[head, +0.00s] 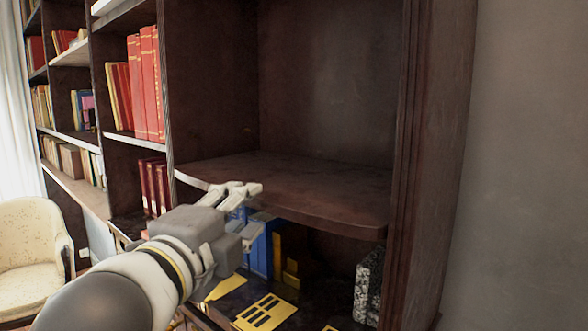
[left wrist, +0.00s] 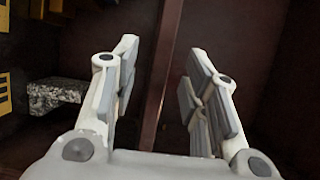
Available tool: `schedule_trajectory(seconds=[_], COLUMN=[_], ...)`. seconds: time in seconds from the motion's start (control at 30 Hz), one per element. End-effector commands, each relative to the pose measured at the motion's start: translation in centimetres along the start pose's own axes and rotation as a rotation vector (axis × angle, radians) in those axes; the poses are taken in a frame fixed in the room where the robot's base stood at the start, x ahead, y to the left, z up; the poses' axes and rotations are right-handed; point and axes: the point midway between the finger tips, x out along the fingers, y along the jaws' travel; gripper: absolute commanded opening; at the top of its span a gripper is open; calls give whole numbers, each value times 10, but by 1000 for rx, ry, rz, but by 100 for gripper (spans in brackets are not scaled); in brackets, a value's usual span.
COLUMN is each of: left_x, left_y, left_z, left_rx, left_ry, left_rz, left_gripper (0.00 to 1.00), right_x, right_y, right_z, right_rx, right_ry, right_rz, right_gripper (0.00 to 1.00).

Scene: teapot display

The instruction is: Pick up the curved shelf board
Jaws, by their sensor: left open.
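The curved shelf board (head: 310,188) is a dark brown board with a rounded front edge, lying level inside the bookcase. Its edge shows as a thin brown strip (left wrist: 160,85) in the left wrist view, between the two fingers. My left gripper (head: 257,207) is open at the board's front edge, left of its middle. In the head view one finger is at the height of the board's top and the other is lower. The left gripper's pads (left wrist: 162,75) stand apart on either side of the strip, with gaps visible. My right gripper is not in view.
Below the board are blue binders (head: 262,250), yellow items (head: 265,312) and a speckled grey block (head: 368,285). The bookcase's right post (head: 412,170) stands beside the board. Red books (head: 147,85) fill shelves at left. A cream chair (head: 32,250) stands far left. The space above the board is empty.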

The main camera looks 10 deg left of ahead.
Motion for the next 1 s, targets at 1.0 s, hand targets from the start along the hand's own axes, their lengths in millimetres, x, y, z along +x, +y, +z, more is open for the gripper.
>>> schedule_trajectory(seconds=[1.0], left_x=[95], left_y=[-3], left_z=[4], left_rx=[1], left_ry=[2], left_rz=[2], left_gripper=[41], right_x=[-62], right_y=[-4], right_z=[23], right_rx=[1], right_ry=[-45], right_rz=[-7], right_gripper=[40])
